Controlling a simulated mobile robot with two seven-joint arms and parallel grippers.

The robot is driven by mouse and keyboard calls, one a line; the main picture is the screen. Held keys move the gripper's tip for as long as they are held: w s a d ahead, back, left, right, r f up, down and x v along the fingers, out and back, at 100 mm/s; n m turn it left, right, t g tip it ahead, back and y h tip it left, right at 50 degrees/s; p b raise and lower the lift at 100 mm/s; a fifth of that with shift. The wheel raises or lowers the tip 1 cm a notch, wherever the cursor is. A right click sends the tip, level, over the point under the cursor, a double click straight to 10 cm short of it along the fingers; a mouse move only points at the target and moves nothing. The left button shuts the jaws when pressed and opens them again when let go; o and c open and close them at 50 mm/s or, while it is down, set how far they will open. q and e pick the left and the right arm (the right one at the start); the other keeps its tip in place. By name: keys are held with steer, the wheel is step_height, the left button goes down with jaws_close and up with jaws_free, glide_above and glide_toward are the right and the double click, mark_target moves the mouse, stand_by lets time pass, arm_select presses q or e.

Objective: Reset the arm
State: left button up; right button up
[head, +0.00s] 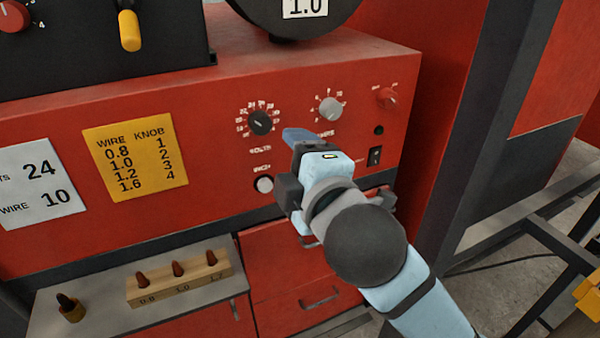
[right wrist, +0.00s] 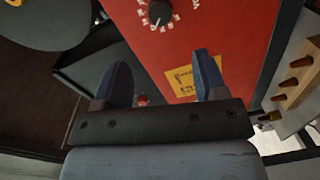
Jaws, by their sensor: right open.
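My right arm reaches in from the lower right in the head view. Its gripper (head: 302,136) is in front of the red machine panel (head: 225,150), just below and between the black dial (head: 261,122) and the grey dial (head: 330,109). In the right wrist view the two blue fingers of the gripper (right wrist: 163,78) stand apart with nothing between them. A dark dial (right wrist: 160,14) on the red panel shows beyond the fingertips there. I cannot tell whether the fingers touch the panel. My left gripper is not in view.
The panel carries a red knob (head: 386,97), a rocker switch (head: 375,156), a white button (head: 263,184) and a yellow wire chart (head: 135,157). A wooden block (head: 180,284) with several pegs stands on the lower left shelf. A dark post (head: 490,130) stands at right.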

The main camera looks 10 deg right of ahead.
steer(key=shift+v, duration=0.9)
steer(key=w+d+f+m+g, duration=0.15)
steer(key=f+m, duration=0.25)
steer(key=f, duration=0.9)
steer(key=w+d+f+m+g, duration=0.1)
steer(key=d+f+m+g, duration=0.2)
steer(key=f, duration=0.9)
steer(key=s+d+f+m+h, duration=0.1)
steer(key=s+d+f+m, duration=0.3)
steer(key=s+f, duration=0.4)
steer(key=s+d+f+m+g+h, duration=0.1)
steer(key=s+d+f+m, duration=0.4)
steer(key=f, duration=1.1)
steer(key=s+d, duration=0.1)
steer(key=s, duration=0.2)
steer(key=shift+d+f, duration=0.2)
steer(key=shift+d, duration=0.2)
steer(key=shift+s, duration=0.15)
